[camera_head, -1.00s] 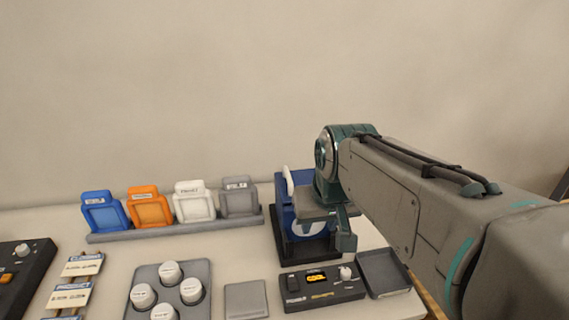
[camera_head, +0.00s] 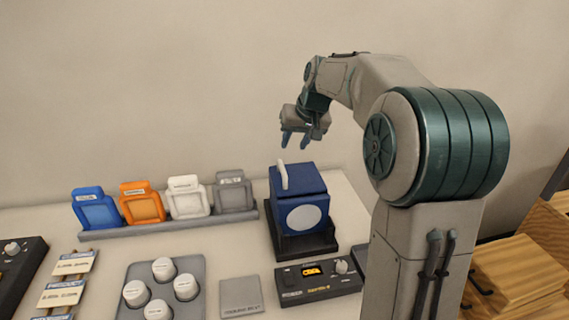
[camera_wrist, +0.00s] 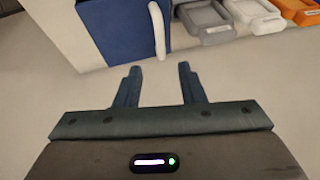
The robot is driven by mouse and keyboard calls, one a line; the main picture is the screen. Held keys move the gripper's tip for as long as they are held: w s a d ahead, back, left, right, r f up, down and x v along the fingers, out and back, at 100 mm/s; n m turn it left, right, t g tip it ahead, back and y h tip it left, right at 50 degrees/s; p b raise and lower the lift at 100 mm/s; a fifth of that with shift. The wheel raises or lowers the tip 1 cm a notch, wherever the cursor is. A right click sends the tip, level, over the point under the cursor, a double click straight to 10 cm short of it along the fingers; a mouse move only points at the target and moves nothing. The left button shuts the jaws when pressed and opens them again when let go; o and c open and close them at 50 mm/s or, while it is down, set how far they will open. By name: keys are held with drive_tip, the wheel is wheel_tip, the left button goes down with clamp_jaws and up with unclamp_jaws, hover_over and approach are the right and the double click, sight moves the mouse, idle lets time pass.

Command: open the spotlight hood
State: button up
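The spotlight is a blue box (camera_head: 300,193) with a round pale lens (camera_head: 303,217) on its front, standing on a dark base (camera_head: 304,244). A white upright handle (camera_head: 282,175) is on its left side. In the wrist view the blue box (camera_wrist: 122,28) is at the top, with the white handle (camera_wrist: 157,30) along its right edge. My gripper (camera_head: 293,139) is above the box, apart from it, fingers pointing down. In the wrist view my gripper (camera_wrist: 158,72) has its two fingers spread with nothing between them, just short of the handle. The hood appears closed.
A rack (camera_head: 165,227) holds blue, orange, white and grey frames left of the box. A tray (camera_head: 164,286) with several white knobs, a grey plate (camera_head: 240,296) and a control box (camera_head: 318,281) are in front. Wooden drawers (camera_head: 520,270) stand at the right.

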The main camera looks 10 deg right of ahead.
sight(283, 168)
drive_tip(key=p+x, duration=0.1)
drive_tip(key=x, duration=0.9)
drive_tip(key=shift+w+f+p, duration=0.1)
drive_tip(key=shift+f+p, duration=0.25)
drive_tip(key=shift+f, duration=0.05)
clamp_jaws()
